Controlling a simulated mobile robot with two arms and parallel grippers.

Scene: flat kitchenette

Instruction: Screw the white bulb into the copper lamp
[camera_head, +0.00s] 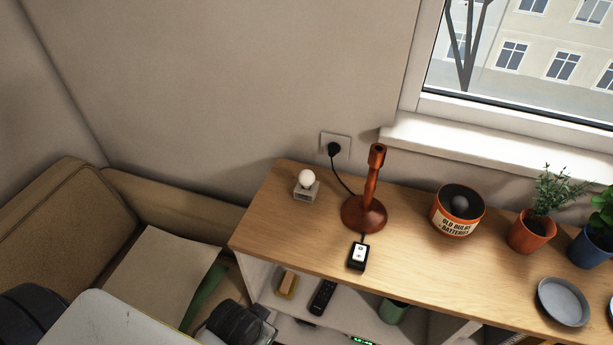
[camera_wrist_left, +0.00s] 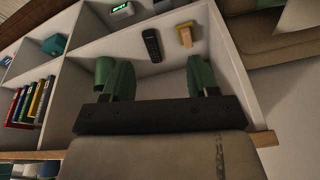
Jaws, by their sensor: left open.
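The white bulb (camera_head: 306,177) stands upright in a small grey holder (camera_head: 305,194) at the left end of the wooden top. The copper lamp (camera_head: 371,185) stands to its right, with a round base and an upright stem. A dark opening shows at its top, with no bulb in it. My left gripper (camera_wrist_left: 160,78) is open and empty in the left wrist view, its two green fingers apart in front of the shelves below the top. It is well away from the bulb and the lamp, which are both out of that view. My right gripper is not in view.
A black cord runs from the lamp to the wall socket (camera_head: 336,144). A switch box (camera_head: 358,252) lies before the lamp. A bin labelled for old bulbs (camera_head: 457,212) holds a grey bulb. Potted plants (camera_head: 532,231) and a plate (camera_head: 563,301) stand right. A sofa (camera_head: 75,215) is left.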

